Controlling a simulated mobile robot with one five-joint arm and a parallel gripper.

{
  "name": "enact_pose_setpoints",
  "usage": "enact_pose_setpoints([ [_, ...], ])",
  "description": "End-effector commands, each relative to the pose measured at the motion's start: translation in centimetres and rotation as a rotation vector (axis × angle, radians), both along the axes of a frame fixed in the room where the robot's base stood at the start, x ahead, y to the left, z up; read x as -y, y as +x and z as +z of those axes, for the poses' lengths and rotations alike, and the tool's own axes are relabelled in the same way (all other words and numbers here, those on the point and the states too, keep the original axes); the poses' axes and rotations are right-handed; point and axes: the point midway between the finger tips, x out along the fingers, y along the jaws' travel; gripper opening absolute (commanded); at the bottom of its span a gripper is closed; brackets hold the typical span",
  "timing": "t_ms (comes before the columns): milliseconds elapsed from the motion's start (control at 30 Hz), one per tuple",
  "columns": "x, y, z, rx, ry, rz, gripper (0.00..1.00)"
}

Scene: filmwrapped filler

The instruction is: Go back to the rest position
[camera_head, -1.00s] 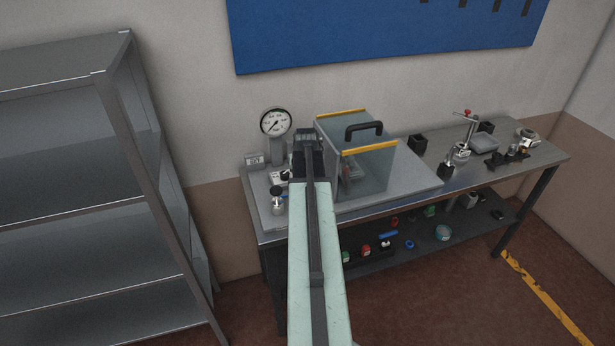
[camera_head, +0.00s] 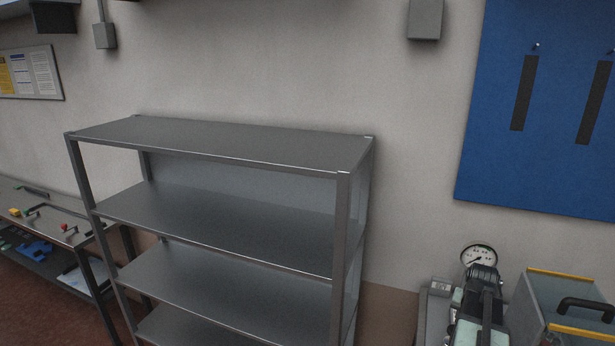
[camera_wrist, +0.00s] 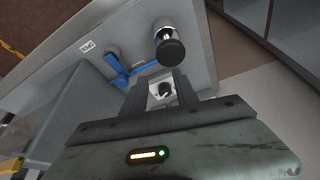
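My gripper (camera_wrist: 162,84) shows in the wrist view with its two dark fingers apart. A small pale fitting with a dark round part (camera_wrist: 162,92) shows in the gap between them; I cannot tell how far below the fingers it is. A black-capped metal cylinder (camera_wrist: 170,48) and a blue lever-like part (camera_wrist: 118,72) are just beyond the fingertips. In the head view my arm's dark end (camera_head: 483,278) is at the lower right, in front of a round dial gauge (camera_head: 479,255); the fingers are hidden there.
A clear guarded box with yellow edges and a black handle (camera_head: 585,306) stands close to the right of my arm. An empty grey metal shelf (camera_head: 230,142) fills the middle. A bench with small parts (camera_head: 60,229) is at the left. A blue board (camera_head: 550,130) hangs on the wall.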

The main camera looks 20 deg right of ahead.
Motion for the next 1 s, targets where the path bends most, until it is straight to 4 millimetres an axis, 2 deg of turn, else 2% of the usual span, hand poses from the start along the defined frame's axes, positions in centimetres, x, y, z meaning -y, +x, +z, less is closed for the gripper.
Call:
enact_pose_setpoints([
  [33,-3.6,2.1,-0.1,-0.013,0.014,0.065,0.35],
  [67,-5.7,3.2,-0.2,-0.022,0.021,0.102,0.35],
  [100,-8.6,4.6,-0.3,-0.035,0.032,0.154,0.35],
  [167,-13.3,6.5,-0.5,-0.057,0.048,0.238,0.35],
  [200,-16.8,7.7,-0.6,-0.072,0.059,0.298,0.35],
  [267,-21.8,8.9,-0.8,-0.097,0.073,0.387,0.35],
  [300,-25.1,9.5,-0.9,-0.115,0.082,0.445,0.35],
  [400,-32.5,10.1,-1.1,-0.156,0.099,0.574,0.35],
  [500,-38.7,9.9,-1.2,-0.194,0.110,0.688,0.35],
  [700,-49.3,7.8,-1.3,-0.266,0.124,0.888,0.35],
  [733,-48.8,7.5,-3.6,-0.274,0.128,0.877,0.35],
  [800,-48.5,6.9,-5.6,-0.292,0.137,0.871,0.35],
  [900,-48.5,6.2,-7.1,-0.312,0.148,0.870,0.35],
  [1000,-48.5,5.7,-7.8,-0.324,0.153,0.869,0.35],
])
